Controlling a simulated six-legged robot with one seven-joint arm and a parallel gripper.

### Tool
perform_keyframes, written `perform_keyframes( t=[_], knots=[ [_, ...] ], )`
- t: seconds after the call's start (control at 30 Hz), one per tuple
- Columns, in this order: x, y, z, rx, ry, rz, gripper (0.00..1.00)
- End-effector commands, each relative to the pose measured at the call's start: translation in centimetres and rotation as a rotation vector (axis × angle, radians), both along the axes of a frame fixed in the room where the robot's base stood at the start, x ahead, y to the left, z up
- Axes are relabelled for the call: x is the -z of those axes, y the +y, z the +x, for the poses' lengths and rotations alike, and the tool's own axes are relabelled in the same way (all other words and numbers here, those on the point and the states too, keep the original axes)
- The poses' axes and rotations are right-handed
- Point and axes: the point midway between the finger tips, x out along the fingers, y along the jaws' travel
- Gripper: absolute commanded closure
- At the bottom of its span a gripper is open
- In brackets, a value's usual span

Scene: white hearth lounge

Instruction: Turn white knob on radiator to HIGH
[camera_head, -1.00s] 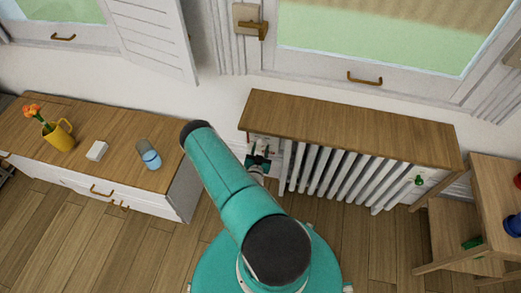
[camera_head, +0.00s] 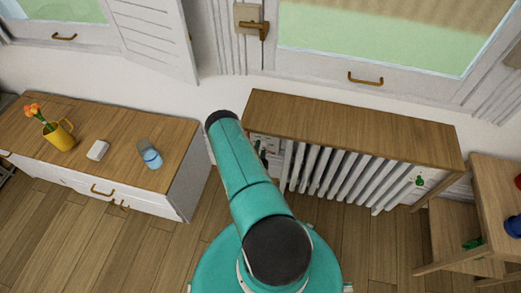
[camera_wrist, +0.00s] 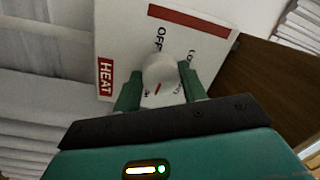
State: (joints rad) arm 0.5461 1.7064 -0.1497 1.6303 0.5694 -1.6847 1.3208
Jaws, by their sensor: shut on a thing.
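The radiator (camera_head: 330,176) stands under a wooden shelf, with a white control panel at its left end. In the wrist view, the panel (camera_wrist: 120,45) bears a red HEAT label, the word OFF and other words partly covered. The white knob (camera_wrist: 158,68) sits on this panel, with a short red mark on its lower part. My gripper (camera_wrist: 160,80) has its green fingers on either side of the knob, shut on it. Fingers and knob cover some lettering, so I cannot tell which setting the mark meets. In the head view my arm hides most of the gripper.
A wooden shelf (camera_head: 350,128) overhangs the radiator. A green knob (camera_head: 419,180) is at its right end.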

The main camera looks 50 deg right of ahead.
Motion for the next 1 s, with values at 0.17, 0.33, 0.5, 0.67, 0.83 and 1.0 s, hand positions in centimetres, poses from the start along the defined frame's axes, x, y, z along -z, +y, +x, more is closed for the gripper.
perform_keyframes(
  t=[0.17,0.33,0.5,0.67,0.83,1.0],
  knots=[
    [-0.05,0.02,0.05,0.0,-0.089,0.037,0.81],
    [-0.06,0.03,0.1,-0.002,-0.134,0.057,0.81],
    [-0.06,0.04,0.12,-0.002,-0.153,0.065,0.81],
    [-0.06,0.04,0.12,-0.002,-0.156,0.067,0.81],
    [-0.07,0.03,0.11,-0.001,-0.155,0.066,0.81],
    [-0.05,0.03,0.09,-0.001,-0.154,0.066,0.36]
  ],
)
